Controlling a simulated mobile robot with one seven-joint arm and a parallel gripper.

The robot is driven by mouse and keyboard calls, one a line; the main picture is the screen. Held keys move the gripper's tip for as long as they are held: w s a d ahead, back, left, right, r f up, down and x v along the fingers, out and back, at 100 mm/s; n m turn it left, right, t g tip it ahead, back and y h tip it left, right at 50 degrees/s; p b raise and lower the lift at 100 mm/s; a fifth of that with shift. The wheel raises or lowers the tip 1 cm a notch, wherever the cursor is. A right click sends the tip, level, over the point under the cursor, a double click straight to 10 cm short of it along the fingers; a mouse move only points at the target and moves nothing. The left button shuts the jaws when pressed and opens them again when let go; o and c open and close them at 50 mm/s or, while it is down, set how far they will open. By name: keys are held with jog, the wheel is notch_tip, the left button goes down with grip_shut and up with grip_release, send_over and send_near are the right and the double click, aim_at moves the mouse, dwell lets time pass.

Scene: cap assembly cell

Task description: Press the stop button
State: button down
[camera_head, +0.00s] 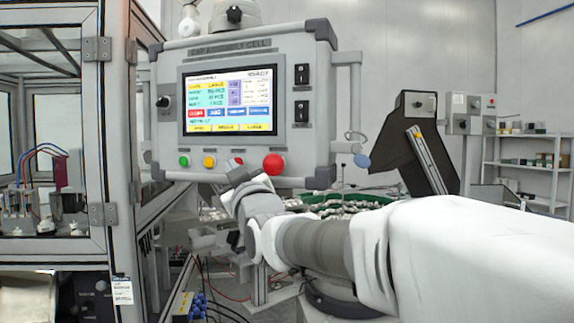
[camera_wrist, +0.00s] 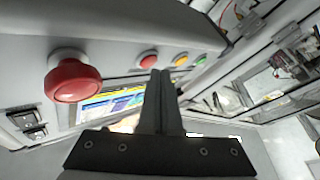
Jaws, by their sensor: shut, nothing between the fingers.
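The control panel (camera_head: 225,60) has a row of buttons along its lower edge: green (camera_head: 184,161), yellow (camera_head: 209,162), a small red button (camera_head: 238,160) and a large red mushroom button (camera_head: 273,164). In the wrist view the small red button (camera_wrist: 147,61) lies close to the fingertips, and the large red mushroom button (camera_wrist: 72,82) stands out at left. My gripper (camera_head: 232,166) is shut and empty, its tips in front of the panel's lower edge by the small red button, partly covering that area. The closed fingers (camera_wrist: 160,74) point toward the panel. I cannot tell whether they touch the button.
A lit touchscreen (camera_head: 228,100) sits above the buttons, with black switches (camera_head: 301,74) at its right. A framed glass enclosure (camera_head: 95,130) stands close on the left. A dark slanted stand (camera_head: 408,140) and shelves (camera_head: 530,165) are at right.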

jog(key=s+b, duration=0.1)
jog(key=s, duration=0.2)
jog(key=s+a+b, duration=0.1)
jog(key=s, duration=0.1)
jog(key=shift+s+a, duration=0.2)
jog(key=shift+s, duration=0.2)
jog(key=shift+d, duration=0.1)
dwell(0.3)
jog(key=s+d+f+m+g+h+p, duration=0.2)
jog(key=s+d+f+m+g+h, duration=0.15)
jog(key=d+f, duration=0.35)
jog(key=s+d+f+m+g+h+p, duration=0.2)
jog(key=s+d+f, duration=0.3)
jog(key=d, duration=0.5)
jog(key=s+d+f+m+g+h+p, duration=0.2)
jog(key=s+d+f+g+h, duration=0.15)
jog(key=d+f, duration=0.35)
jog(key=s+d+f+m+g, duration=0.2)
jog(key=s+d+f, duration=0.1)
jog(key=s, duration=0.2)
jog(key=s+d+f+m+g+h+p, duration=0.1)
jog(key=s+d+f+m+g, duration=0.1)
jog(key=s, duration=0.4)
jog(key=shift+s+d+f+h, duration=0.3)
jog(key=shift+d+f, duration=0.45)
jog(key=shift+d, duration=0.3)
